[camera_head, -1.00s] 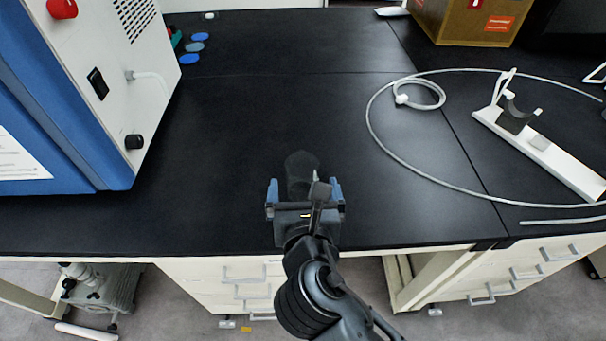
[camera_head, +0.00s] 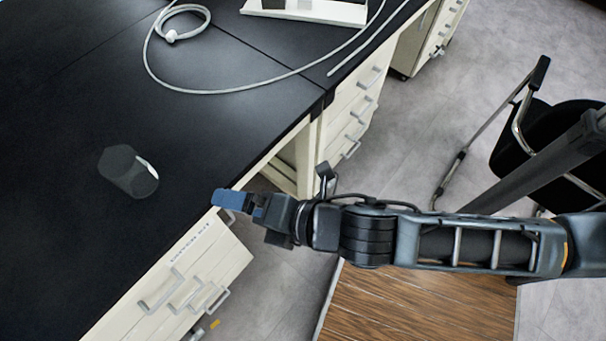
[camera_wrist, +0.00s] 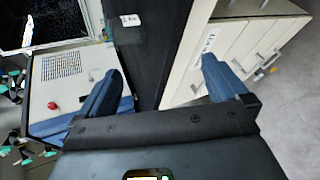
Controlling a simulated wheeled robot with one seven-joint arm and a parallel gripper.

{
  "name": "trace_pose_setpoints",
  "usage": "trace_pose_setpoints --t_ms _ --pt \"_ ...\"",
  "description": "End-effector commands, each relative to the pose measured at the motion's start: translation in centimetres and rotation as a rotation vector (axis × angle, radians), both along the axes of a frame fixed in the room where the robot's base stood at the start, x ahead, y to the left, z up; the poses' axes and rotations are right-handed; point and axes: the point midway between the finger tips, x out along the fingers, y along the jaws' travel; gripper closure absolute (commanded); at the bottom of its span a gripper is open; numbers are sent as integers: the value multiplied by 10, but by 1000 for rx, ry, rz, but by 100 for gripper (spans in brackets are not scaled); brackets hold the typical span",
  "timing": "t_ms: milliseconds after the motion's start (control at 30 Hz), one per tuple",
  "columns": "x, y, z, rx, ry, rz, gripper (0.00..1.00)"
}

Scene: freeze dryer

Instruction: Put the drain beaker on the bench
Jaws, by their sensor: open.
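The drain beaker (camera_head: 128,171), a dark grey rounded shape with a pale patch on its right side, stands on the black bench (camera_head: 60,230) in the head view. Bare bench top lies all around it. My gripper (camera_head: 232,200) is to its right, at the bench's front edge and apart from it. In the wrist view my gripper (camera_wrist: 160,68) has its two blue fingers spread wide with nothing held between them.
Cream drawers (camera_head: 190,285) are under the bench edge. A pale hose (camera_head: 215,90) curves over the bench's far part, near a white stand (camera_head: 310,10). A black chair (camera_head: 555,140) is at the right. The blue and white machine (camera_wrist: 65,85) shows in the wrist view.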

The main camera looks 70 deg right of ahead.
Motion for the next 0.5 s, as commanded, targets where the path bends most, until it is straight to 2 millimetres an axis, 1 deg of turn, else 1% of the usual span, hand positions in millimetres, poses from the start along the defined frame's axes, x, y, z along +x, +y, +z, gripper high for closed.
trace_pose_setpoints --t_ms 33,133,200,267,300,400,500 --pt "-23 -6 2 143 10 -52 0" --pt "-60 -13 15 464 7 -166 0" --pt "-85 -18 29 691 0 -253 0" --pt "-104 -22 42 884 -10 -331 0" --pt "-115 -25 52 1005 -20 -379 0" --pt "-138 -32 76 1274 -49 -490 0" --pt "-154 -38 96 1474 -81 -568 0"
